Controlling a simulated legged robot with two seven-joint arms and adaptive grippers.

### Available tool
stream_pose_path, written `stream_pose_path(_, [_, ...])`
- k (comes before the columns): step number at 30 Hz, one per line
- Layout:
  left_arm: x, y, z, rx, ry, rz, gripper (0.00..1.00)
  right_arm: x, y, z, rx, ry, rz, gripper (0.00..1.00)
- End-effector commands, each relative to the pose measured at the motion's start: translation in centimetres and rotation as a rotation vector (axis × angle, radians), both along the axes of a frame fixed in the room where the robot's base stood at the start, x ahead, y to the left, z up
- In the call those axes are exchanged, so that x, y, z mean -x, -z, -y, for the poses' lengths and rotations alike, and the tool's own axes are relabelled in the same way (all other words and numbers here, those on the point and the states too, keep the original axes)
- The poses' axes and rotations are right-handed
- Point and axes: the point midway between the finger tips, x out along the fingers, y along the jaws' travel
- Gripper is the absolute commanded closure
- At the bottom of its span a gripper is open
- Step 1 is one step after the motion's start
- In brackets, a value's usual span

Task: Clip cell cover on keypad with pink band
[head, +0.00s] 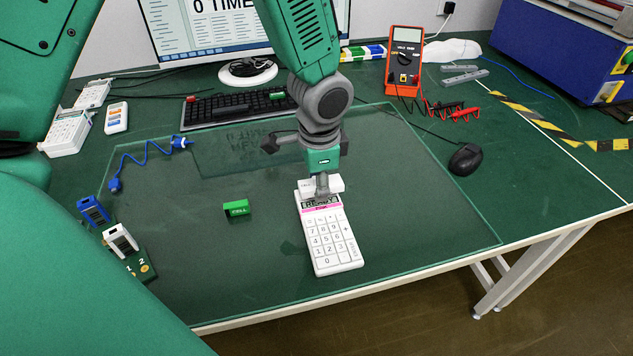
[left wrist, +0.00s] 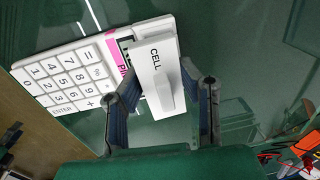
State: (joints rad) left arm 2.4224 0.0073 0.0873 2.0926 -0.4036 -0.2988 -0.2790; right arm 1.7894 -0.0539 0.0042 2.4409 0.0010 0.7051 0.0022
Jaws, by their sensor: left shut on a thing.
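The white keypad (head: 330,240) lies on the glass mat with its number keys facing up. Its pink band (head: 320,209) shows below a display reading READY, and the band also shows in the left wrist view (left wrist: 113,52). My left gripper (head: 322,186) points down at the keypad's far end, shut on the white cell cover (head: 336,183). In the left wrist view the cover (left wrist: 152,85), marked CELL, sits between the fingers, slightly turned against the keypad and overlapping its end. I cannot tell whether it touches the keypad. My right gripper is not in view.
A green cell block (head: 237,210) lies on the glass mat (head: 420,200), left of the keypad. Blue and white modules (head: 120,240) stand at the left. A black keyboard (head: 235,106), orange multimeter (head: 404,62) and mouse (head: 466,159) lie around. The mat right of the keypad is clear.

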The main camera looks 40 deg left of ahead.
Motion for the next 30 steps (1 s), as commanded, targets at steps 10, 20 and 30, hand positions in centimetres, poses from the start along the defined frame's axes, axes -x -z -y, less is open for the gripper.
stream_pose_path(10, [0.1,0.2,-0.7,0.005,-0.003,-0.002,0.88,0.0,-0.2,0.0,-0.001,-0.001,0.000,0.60])
stream_pose_path(20, [0.1,0.4,-0.9,-0.002,-0.001,-0.002,0.88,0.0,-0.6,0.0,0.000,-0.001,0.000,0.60])
stream_pose_path(30, [0.2,0.5,-1.4,0.004,-0.003,-0.001,0.88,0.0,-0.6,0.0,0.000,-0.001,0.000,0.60])
